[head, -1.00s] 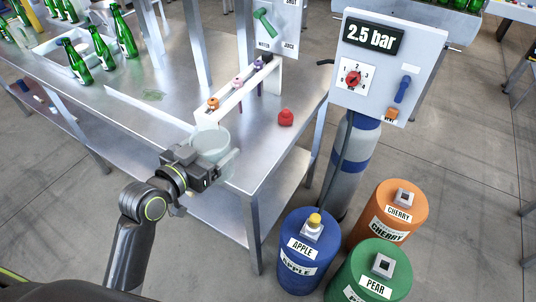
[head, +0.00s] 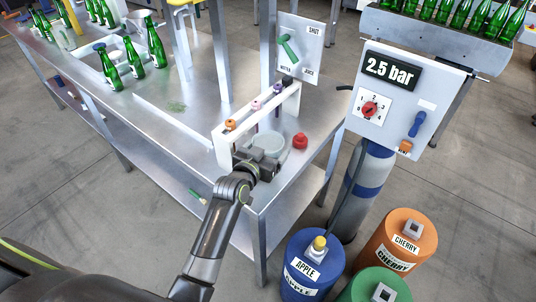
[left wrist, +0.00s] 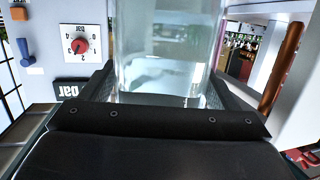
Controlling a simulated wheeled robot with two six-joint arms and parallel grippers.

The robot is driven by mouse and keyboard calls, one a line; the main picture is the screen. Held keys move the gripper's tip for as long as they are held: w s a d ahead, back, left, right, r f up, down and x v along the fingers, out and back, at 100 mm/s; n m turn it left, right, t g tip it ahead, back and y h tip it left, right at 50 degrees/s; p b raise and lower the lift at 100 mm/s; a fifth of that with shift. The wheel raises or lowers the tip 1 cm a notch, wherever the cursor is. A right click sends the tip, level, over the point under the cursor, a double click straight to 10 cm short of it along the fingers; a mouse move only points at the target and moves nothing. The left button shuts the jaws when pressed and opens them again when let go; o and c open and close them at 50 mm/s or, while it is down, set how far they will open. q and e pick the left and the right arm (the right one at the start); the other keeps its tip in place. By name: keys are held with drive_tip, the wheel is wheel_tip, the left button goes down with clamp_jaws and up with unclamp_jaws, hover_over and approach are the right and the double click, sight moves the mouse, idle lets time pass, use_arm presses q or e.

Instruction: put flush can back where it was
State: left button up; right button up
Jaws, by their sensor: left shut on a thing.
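The flush can, a clear see-through vessel (head: 268,143), is between the fingers of my left gripper (head: 262,158). It is over the near right corner of the steel table, between the white rack and a red knob-like piece (head: 300,141). The can (left wrist: 165,45) fills the middle of the left wrist view, upright between the two dark fingers, which are shut on it. My wrist hides its lower part in the head view, so I cannot tell whether it touches the table. My right gripper is not in view.
The white rack (head: 222,149) with several coloured pieces stands close left of the can. A panel with a green lever (head: 288,47) is behind. The pressure panel (head: 392,108), a gas cylinder and coloured kegs (head: 314,266) stand right of the table. Green bottles (head: 157,45) stand far left.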

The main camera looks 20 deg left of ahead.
use_arm(q)
wheel_tip(320, 180, down, 2)
drive_tip(key=shift+f, duration=0.25)
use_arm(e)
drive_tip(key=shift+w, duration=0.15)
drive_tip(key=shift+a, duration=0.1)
use_arm(q)
drive_tip(key=shift+f, duration=0.2)
drive_tip(key=o, duration=1.1)
drive_tip(key=shift+c, duration=0.2)
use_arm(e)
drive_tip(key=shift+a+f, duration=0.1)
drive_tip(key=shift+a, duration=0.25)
use_arm(q)
drive_tip(key=shift+s+r, duration=0.1)
drive_tip(key=shift+r, duration=0.15)
